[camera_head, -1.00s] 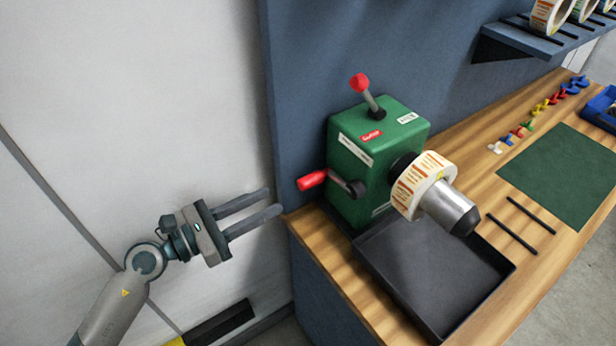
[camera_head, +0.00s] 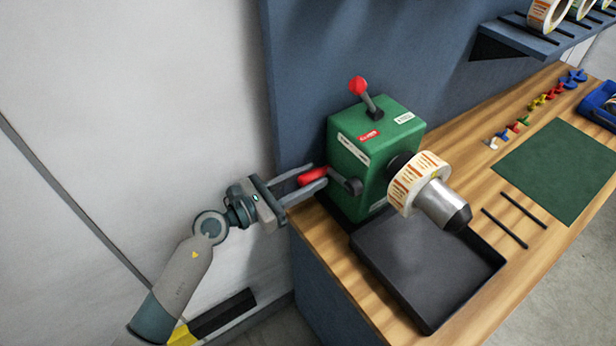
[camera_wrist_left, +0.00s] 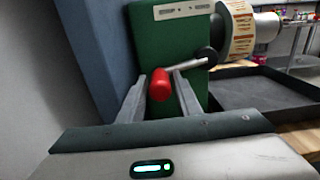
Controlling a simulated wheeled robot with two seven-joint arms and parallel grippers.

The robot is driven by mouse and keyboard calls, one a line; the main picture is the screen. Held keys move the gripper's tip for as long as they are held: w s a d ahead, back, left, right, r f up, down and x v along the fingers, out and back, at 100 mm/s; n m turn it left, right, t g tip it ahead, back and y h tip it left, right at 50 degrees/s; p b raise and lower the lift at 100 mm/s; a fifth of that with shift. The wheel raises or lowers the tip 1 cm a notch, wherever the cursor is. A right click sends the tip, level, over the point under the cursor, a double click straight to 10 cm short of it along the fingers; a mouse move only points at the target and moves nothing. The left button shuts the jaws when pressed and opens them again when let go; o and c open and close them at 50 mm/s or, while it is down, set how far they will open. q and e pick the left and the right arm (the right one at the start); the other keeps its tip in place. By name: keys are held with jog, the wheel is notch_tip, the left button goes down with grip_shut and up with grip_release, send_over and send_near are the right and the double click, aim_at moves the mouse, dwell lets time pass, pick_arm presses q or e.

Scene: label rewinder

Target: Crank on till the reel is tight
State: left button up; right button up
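The green rewinder (camera_head: 351,161) stands on the wooden bench. Its crank has a red handle (camera_head: 313,176) on the side facing my left arm. A red-knobbed lever (camera_head: 357,87) leans on top. The label reel (camera_head: 415,183) sits on the metal spindle (camera_head: 443,204). My left gripper (camera_head: 320,176) is open, with its fingers on either side of the red handle. In the left wrist view the handle (camera_wrist_left: 160,85) lies between the two fingers, with a gap to the right finger; contact with the left finger is unclear. My right gripper is not in view.
A dark tray (camera_head: 425,316) lies below the spindle. Two black rods (camera_head: 505,228), a green mat (camera_head: 560,170) and several small coloured pieces (camera_head: 538,104) are on the bench. A shelf (camera_head: 520,40) with label rolls hangs at the upper right.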

pick_arm(q)
grip_shut()
jog(key=shift+f, duration=0.1)
jog(key=shift+s+d+f+n+p, duration=0.35)
jog(key=shift+s+f+n+p, duration=0.4)
jog(key=shift+n, duration=0.75)
jog(key=shift+s+d+f+n+p, duration=0.3)
jog(key=shift+f+n+p, duration=0.2)
jog(key=shift+f+n, duration=0.8)
jog(key=shift+s+d+f+n+p, duration=0.35)
jog(key=shift+s+f+n+p, duration=0.3)
jog(key=shift+n, duration=1.05)
jog(key=shift+w, duration=0.1)
